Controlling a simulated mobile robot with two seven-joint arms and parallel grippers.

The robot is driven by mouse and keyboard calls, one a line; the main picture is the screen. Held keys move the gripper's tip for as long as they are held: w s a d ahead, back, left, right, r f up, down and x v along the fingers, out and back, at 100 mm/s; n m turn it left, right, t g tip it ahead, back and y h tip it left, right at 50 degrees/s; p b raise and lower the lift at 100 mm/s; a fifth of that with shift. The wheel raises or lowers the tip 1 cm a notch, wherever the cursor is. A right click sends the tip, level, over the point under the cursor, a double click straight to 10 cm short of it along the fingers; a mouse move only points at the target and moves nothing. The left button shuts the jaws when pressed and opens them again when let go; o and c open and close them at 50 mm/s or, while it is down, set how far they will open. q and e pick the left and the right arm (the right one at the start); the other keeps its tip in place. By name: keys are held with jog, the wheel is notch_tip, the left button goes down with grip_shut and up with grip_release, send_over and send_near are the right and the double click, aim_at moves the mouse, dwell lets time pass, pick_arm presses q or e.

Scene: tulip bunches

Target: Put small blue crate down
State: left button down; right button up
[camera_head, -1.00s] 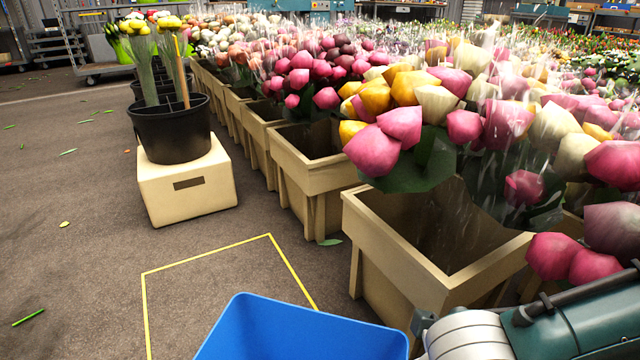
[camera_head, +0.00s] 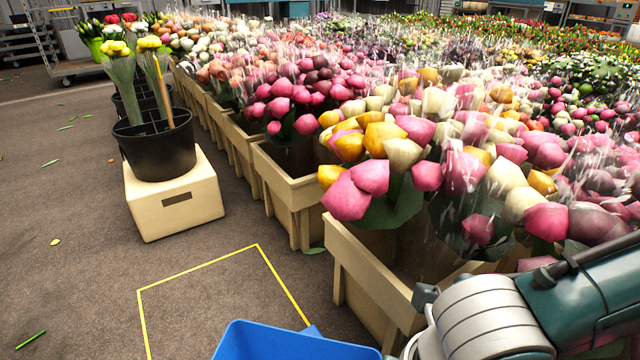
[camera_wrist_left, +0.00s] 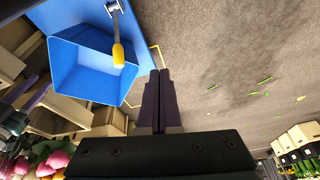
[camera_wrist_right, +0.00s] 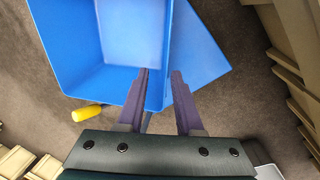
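The small blue crate (camera_head: 285,343) is at the bottom middle of the head view, mostly cut off. Its open top and inside show in the left wrist view (camera_wrist_left: 92,72) and the right wrist view (camera_wrist_right: 75,50). My right gripper (camera_wrist_right: 160,72) is open, its fingers apart on either side of a crate wall; I see no clear grip. My left gripper (camera_wrist_left: 158,73) is shut with nothing visible between its fingers, beside the crate. A yellow outline (camera_head: 200,267) marks the floor just beyond the crate. Whether the crate touches the floor is hidden.
A flat blue surface (camera_wrist_right: 200,55) lies beside the crate. A yellow-handled tool (camera_wrist_left: 118,52) is close by. A cream box (camera_head: 175,205) carrying a black bucket (camera_head: 160,155) stands at left. Wooden crates (camera_head: 365,275) of tulips line the right. Floor at left is mostly free.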

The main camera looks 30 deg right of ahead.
jog(key=a+r+m+t+y, duration=0.25)
jog(key=a+r+m, duration=0.55)
jog(key=a, duration=0.4)
jog(key=s+d+r+m+h, duration=0.2)
jog(key=d+m, duration=0.5)
jog(key=m, duration=0.1)
jog(key=s+d+r+m+h, duration=0.2)
jog(key=d+r+m, duration=0.1)
jog(key=d+m, duration=0.4)
jog(key=shift+s+d+m, duration=0.2)
jog(key=shift+d+m, duration=0.15)
jog(key=shift+m, duration=0.75)
